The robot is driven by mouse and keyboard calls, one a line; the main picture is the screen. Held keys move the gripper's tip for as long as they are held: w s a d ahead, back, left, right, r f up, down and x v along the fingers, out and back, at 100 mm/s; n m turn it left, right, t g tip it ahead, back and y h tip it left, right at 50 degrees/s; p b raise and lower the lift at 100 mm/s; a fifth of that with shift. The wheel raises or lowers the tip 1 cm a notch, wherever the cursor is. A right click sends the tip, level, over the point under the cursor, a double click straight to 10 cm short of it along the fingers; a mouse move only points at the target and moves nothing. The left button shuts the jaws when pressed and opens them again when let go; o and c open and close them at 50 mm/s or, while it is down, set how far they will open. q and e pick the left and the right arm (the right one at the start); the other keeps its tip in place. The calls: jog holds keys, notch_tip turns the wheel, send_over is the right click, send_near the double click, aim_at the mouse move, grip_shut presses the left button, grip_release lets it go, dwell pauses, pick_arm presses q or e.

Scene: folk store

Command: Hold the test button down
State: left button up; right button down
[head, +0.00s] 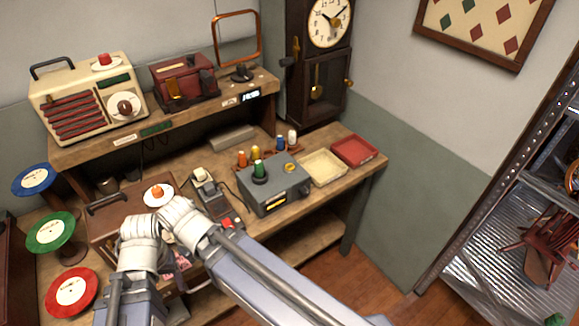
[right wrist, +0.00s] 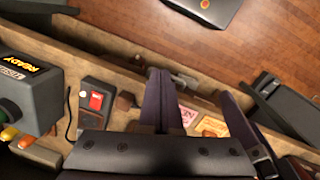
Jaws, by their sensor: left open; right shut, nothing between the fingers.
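A small dark box with a red button (head: 229,223) sits near the bench's front edge, just beyond my right forearm. In the right wrist view the red button (right wrist: 95,100) is left of my right gripper (right wrist: 160,75), whose dark fingers are shut together and empty, apart from it. A grey tester box (head: 275,187) with a green knob and a lit panel stands behind; READY shows in the wrist view (right wrist: 30,58). I cannot read which control is labelled test. My left gripper (right wrist: 238,120) is open, its fingers mostly hidden in the head view.
Pink and yellow cards (right wrist: 212,127) lie near the grippers. A wooden-topped record player (head: 107,205), coloured discs (head: 50,232) and cream and red trays (head: 354,151) crowd the bench. A shelf with a cream radio (head: 88,100) stands behind.

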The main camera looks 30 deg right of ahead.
jog(key=shift+w, duration=0.1)
jog(key=w+d+r+m+t+y, duration=0.1)
jog(key=w+d+r+m+t, duration=0.1)
jog(key=w+d, duration=0.4)
jog(key=w+d+r+m+t+y+p, duration=0.1)
jog(key=w+d+r+m+t, duration=0.1)
jog(key=w+d, duration=0.5)
jog(key=w+d+r+m+t+y+p, duration=0.1)
jog(key=w+d, duration=0.5)
jog(key=d, duration=0.8)
jog(key=shift+w+r+m+t+y, duration=0.15)
jog(key=shift+r+m+t, duration=0.3)
jog(key=shift+m, duration=0.45)
jog(key=shift+w+r+m+t+y, duration=0.2)
jog(key=shift+m+t, duration=0.35)
jog(key=shift+m, duration=0.35)
notch_tip(320, 180, up, 3)
jog(key=m+t+h, duration=0.1)
jog(key=m+t, duration=0.1)
jog(key=m, duration=0.1)
send_over(291, 169)
jog(key=shift+d+p, duration=0.15)
jog(key=shift+p, duration=0.25)
notch_tip(291, 169, down, 9)
jog(key=b, duration=0.8)
jog(key=shift+r+b, duration=0.1)
jog(key=shift+b, duration=0.3)
